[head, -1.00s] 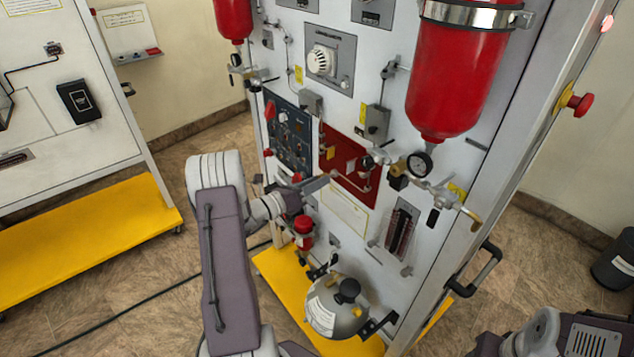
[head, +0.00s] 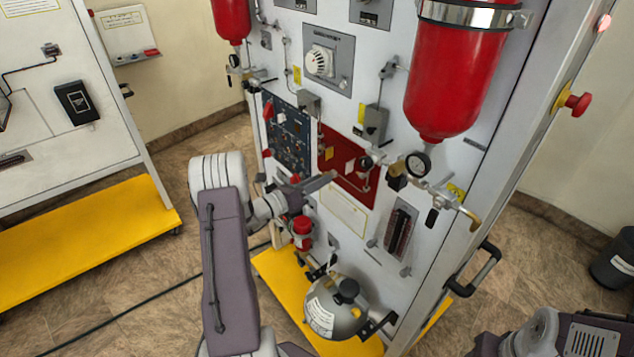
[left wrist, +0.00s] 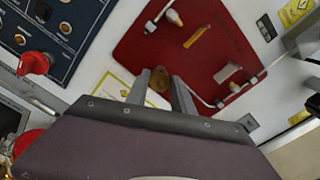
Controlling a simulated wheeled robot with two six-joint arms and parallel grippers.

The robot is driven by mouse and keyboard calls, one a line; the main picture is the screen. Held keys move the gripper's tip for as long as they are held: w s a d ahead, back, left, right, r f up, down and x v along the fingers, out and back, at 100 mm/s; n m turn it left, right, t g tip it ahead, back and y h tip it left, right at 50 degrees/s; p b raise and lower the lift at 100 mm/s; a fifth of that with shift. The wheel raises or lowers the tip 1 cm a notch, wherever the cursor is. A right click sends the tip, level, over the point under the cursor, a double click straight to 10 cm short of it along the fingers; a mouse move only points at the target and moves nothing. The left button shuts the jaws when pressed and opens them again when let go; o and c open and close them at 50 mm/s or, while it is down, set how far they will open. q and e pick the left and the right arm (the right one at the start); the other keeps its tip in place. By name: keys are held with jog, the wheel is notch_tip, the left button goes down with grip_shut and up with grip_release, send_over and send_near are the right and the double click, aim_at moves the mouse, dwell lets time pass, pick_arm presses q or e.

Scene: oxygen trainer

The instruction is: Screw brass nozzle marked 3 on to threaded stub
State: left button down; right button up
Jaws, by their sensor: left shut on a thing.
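My left gripper (left wrist: 160,88) is in front of the red panel (left wrist: 190,50) in the left wrist view. Its two grey fingers are shut on a small brass-coloured piece, likely the brass nozzle (left wrist: 158,80). Its number cannot be read. In the head view the left gripper (head: 325,183) is at the lower left of the red panel (head: 342,152), and the nozzle cannot be made out there. I cannot pick out the threaded stub with certainty. The right gripper is out of sight; only part of my right arm shows at the bottom right.
A blue control panel (head: 287,133) with red knobs is left of the red panel. A large red cylinder (head: 455,75) and pressure gauge (head: 418,164) are to the right. A grey rounded vessel (head: 335,308) stands below on the yellow base. White pipe fittings (left wrist: 172,17) cross the red panel.

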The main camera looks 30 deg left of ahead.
pick_arm(q)
jog(key=shift+w+d, duration=0.15)
jog(key=shift+w, duration=0.15)
jog(key=m+b, duration=0.2)
jog(key=shift+f+b, duration=0.3)
jog(key=shift+b, duration=0.1)
jog(key=shift+r+m+b, duration=0.1)
jog(key=shift+m+b, duration=0.2)
jog(key=shift+m, duration=0.1)
jog(key=shift+r+m, duration=0.15)
jog(key=shift+m, duration=0.15)
jog(key=m+b, duration=0.1)
jog(key=b, duration=0.1)
jog(key=m+b, duration=0.1)
jog(key=shift+f+m+b, duration=0.2)
jog(key=shift+m+b, duration=0.1)
jog(key=shift+b, duration=0.05)
jog(key=shift+m, duration=0.3)
jog(key=shift+r, duration=0.25)
